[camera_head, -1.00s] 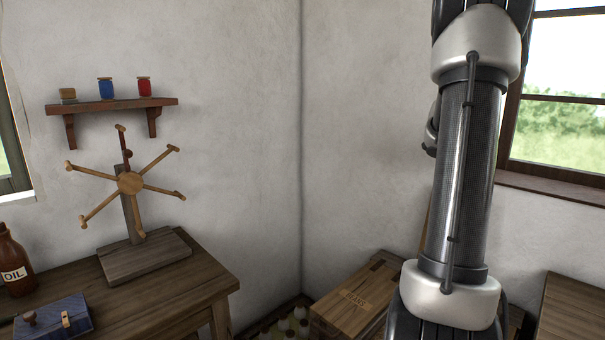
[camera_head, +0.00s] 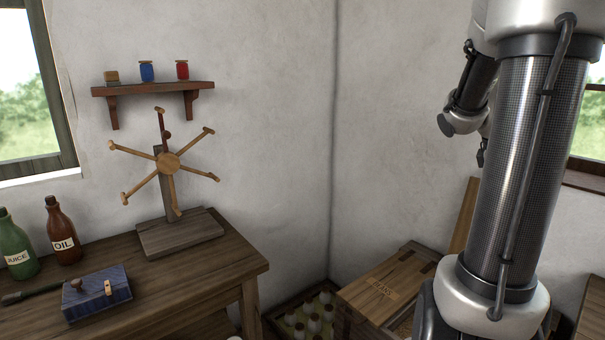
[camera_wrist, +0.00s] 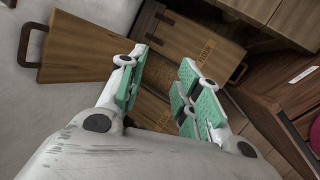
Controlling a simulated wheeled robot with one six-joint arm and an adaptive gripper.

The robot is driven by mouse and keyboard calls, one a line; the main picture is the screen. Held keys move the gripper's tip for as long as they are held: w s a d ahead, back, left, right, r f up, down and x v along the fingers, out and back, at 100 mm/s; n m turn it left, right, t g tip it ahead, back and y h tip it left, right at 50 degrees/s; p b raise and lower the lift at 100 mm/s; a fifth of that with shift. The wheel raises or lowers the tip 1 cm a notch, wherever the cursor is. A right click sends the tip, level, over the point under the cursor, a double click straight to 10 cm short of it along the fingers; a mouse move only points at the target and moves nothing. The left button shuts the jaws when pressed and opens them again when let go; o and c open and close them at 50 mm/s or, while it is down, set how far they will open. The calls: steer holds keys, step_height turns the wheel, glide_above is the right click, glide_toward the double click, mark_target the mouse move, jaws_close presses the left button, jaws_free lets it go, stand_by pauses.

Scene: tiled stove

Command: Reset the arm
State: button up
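My arm (camera_head: 535,165) stands large at the right of the head view, with its wrist part (camera_head: 470,95) behind and left of the upper link. In the wrist view my gripper (camera_wrist: 160,82) has its two green-padded fingers apart, with nothing between them. It hangs above a wooden crate (camera_head: 380,290) with lettering on its lid; the crate also shows in the wrist view (camera_wrist: 190,45). The fingertips look clear of the crate, though the exact gap cannot be told.
A wooden table (camera_head: 215,270) at left bears a spoked wooden wheel (camera_head: 168,163), a juice bottle (camera_head: 15,245), an oil bottle (camera_head: 62,235) and a blue box (camera_head: 97,292). A shelf (camera_head: 150,89) hangs above. A bottle crate (camera_head: 290,320) stands in the corner.

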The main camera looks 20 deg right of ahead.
steer(key=s+a+r+m+t+y, duration=0.1)
steer(key=a+m+t+y, duration=0.1)
steer(key=a, duration=1.3)
steer(key=s+a+r+m+t+y, duration=0.2)
steer(key=a+m+t+y, duration=0.1)
steer(key=a, duration=1.2)
steer(key=shift+a+r+m, duration=0.15)
steer(key=shift+a+m, duration=0.15)
steer(key=shift+m, duration=0.1)
steer(key=shift+s, duration=0.1)
steer(key=shift+s, duration=0.15)
